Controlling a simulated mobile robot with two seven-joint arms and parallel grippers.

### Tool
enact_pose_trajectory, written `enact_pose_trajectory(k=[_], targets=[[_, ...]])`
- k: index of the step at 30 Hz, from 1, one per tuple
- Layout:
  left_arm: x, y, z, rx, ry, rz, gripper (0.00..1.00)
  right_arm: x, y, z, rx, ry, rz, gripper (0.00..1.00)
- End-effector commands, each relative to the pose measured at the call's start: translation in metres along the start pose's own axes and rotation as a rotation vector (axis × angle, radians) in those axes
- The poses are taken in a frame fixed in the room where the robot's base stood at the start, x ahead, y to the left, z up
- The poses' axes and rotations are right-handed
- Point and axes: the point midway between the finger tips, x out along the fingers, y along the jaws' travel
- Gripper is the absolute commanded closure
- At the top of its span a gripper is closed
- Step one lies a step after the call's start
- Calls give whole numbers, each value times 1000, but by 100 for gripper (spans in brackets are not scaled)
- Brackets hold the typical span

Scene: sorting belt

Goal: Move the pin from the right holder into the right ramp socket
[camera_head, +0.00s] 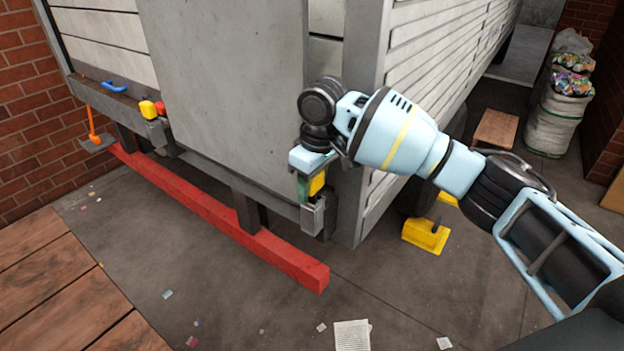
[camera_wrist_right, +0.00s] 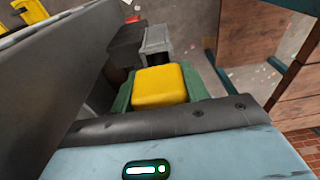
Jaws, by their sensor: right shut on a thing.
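The yellow head of the right pin (camera_head: 317,183) shows between the fingers of my right gripper (camera_head: 316,187), at the lower rear corner of the truck. In the right wrist view the yellow pin head (camera_wrist_right: 159,85) sits between the green fingers (camera_wrist_right: 160,98), which are shut on it. A grey metal bracket (camera_head: 316,216) is just below the pin in the head view. The same kind of grey bracket shows beyond the pin in the right wrist view (camera_wrist_right: 157,40). The pin's lower end is hidden, so I cannot tell whether it is inside the bracket. My left gripper is out of view.
A raised grey ramp panel (camera_head: 225,100) stands left of my arm. At the left, a yellow-topped pin (camera_head: 148,109) stands at another grey bracket. A red bar (camera_head: 215,213) runs low in front. A yellow wheel chock (camera_head: 426,235) and white sacks (camera_head: 556,120) are at right.

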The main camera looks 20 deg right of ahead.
Motion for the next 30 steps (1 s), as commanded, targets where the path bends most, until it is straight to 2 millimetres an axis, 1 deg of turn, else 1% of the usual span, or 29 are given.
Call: enact_pose_trajectory(k=[8,9,12,15,23,26,30], targets=[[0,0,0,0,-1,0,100,9,0,1,0,1,0,86],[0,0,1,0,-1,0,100,9,0,1,0,1,0,53],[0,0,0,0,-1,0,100,9,0,1,0,1,0,40],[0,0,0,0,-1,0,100,9,0,1,0,1,0,29],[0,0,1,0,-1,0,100,10,0,2,0,-1,0,29],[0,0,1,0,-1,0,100,4,0,1,0,1,0,29],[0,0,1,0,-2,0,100,-16,0,1,0,3,1,29]])
